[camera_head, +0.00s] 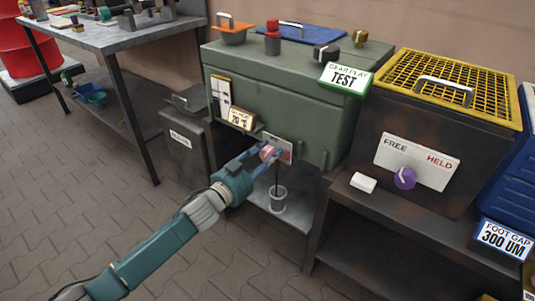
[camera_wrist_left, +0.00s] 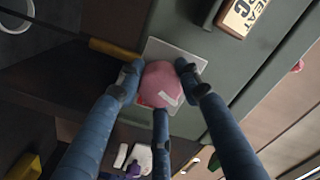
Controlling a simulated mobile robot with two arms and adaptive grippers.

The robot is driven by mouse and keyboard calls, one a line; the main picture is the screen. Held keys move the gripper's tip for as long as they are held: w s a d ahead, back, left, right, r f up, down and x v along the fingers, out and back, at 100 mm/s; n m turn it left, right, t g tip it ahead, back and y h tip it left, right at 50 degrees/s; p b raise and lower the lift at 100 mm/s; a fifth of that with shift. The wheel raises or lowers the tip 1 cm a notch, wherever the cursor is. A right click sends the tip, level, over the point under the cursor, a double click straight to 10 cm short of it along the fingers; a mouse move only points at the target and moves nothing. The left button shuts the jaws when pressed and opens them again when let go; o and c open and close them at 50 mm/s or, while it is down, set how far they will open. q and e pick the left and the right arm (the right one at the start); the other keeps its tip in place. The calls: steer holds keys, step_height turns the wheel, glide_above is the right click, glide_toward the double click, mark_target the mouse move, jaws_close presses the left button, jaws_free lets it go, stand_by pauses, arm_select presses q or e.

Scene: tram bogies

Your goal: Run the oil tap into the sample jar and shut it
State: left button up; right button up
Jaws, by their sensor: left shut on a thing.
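The oil tap's round pink knob (camera_head: 267,153) sits on a pale plate (camera_head: 284,150) on the front of the green gearbox-like case. My left gripper (camera_head: 266,156) is shut on this knob, with its blue fingers around it. In the left wrist view the knob (camera_wrist_left: 163,84) shows between the fingers, with a white mark on its face. The sample jar (camera_head: 278,200), a small pale cup, stands upright on the grey shelf below the tap. A thin dark line, like an oil stream, runs down into the jar. The jar's fill level is too small to tell. My right gripper is not in view.
A dark box with a yellow grate (camera_head: 440,75) and a purple knob (camera_head: 404,178) stands right. A grey bin (camera_head: 187,135) and workbench (camera_head: 110,38) are left. The floor in front is clear.

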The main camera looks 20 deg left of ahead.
arm_select(q)
steer(key=shift+d+r, duration=0.1)
steer(key=shift+r, duration=0.2)
steer(key=o, duration=1.2)
steer(key=shift+c, duration=0.2)
steer(key=shift+f, duration=0.1)
steer(key=shift+s+f, duration=0.1)
steer(key=shift+s, duration=0.15)
steer(key=v, duration=1.1)
steer(key=shift+s, duration=0.3)
